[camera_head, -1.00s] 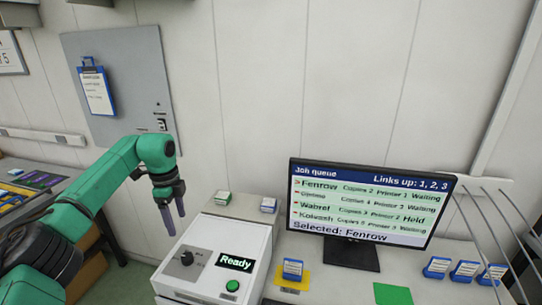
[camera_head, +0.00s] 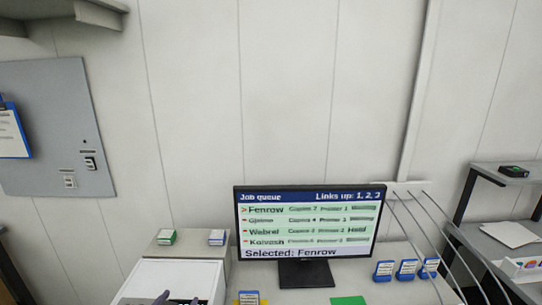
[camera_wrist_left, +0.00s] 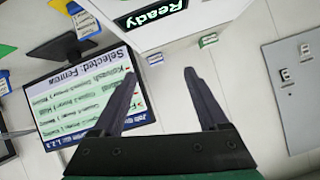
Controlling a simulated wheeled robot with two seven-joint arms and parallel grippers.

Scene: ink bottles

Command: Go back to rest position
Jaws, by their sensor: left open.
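My left gripper shows in the left wrist view (camera_wrist_left: 160,76) with its two dark fingers spread apart and nothing between them. In the head view only its dark fingertips (camera_head: 178,300) show at the bottom edge, in front of the white printer (camera_head: 180,272). The rest of my left arm is out of the head view. My right gripper is in neither view.
A monitor (camera_head: 308,225) with a job queue, Fenrow selected, stands right of the printer. A green square (camera_head: 348,301) lies in front. A grey panel (camera_head: 55,130) is on the left wall.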

